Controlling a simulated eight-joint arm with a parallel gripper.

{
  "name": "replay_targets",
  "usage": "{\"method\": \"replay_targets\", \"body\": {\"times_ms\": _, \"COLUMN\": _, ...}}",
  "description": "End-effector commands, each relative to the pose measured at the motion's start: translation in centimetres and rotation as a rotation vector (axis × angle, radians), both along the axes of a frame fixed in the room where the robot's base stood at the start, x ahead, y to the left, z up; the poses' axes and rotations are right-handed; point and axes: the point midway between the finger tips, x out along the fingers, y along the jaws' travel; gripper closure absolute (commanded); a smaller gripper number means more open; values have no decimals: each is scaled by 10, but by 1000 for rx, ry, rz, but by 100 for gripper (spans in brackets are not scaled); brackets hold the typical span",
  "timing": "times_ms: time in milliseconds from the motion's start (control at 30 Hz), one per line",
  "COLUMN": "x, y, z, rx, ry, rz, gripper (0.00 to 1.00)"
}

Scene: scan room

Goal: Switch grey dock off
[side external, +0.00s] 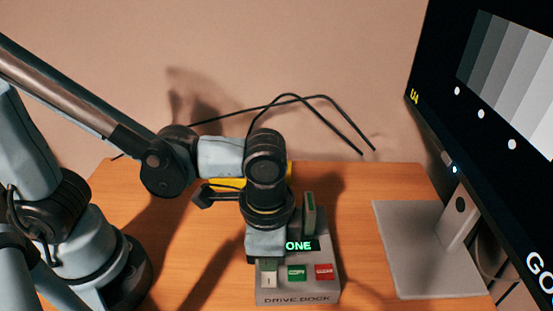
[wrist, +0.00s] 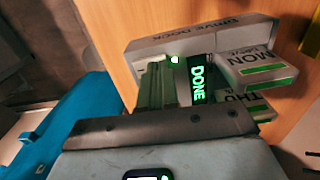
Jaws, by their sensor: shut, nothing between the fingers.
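The grey dock (side external: 330,290), marked DRIVE DOCK, stands on the wooden table; it also shows in the wrist view (wrist: 150,45). Its front has a pale switch (side external: 269,281) marked with a stroke at left, a green COPY button (side external: 297,272) and a red button (side external: 324,271). Its green-lit display reads DONE (wrist: 197,82). A small light glows beside the fingers in the wrist view. My gripper (side external: 268,266) is shut and empty, pointing down at the pale switch and covering its upper part. I cannot tell whether it touches the switch.
Labelled drives stand in the dock, one marked MON (wrist: 258,72). A monitor (side external: 480,120) on a flat grey stand (side external: 415,250) is at right. A yellow object (side external: 225,183) lies behind my arm, and black cables (side external: 300,97) run along the wall. A blue object (wrist: 75,125) is left in the wrist view.

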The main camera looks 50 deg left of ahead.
Motion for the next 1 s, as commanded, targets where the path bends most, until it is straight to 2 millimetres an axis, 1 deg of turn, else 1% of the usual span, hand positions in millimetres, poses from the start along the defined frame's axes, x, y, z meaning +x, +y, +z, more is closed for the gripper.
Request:
{"method": "replay_targets", "body": {"times_ms": 200, "x": 0, "y": 0, "z": -2, "rx": 0, "ry": 0, "rz": 0, "gripper": 100}}
{"method": "replay_targets", "body": {"times_ms": 333, "x": 0, "y": 0, "z": 1, "rx": 0, "ry": 0, "rz": 0, "gripper": 100}}
{"method": "replay_targets", "body": {"times_ms": 1000, "x": 0, "y": 0, "z": 50, "rx": 0, "ry": 0, "rz": 0, "gripper": 100}}
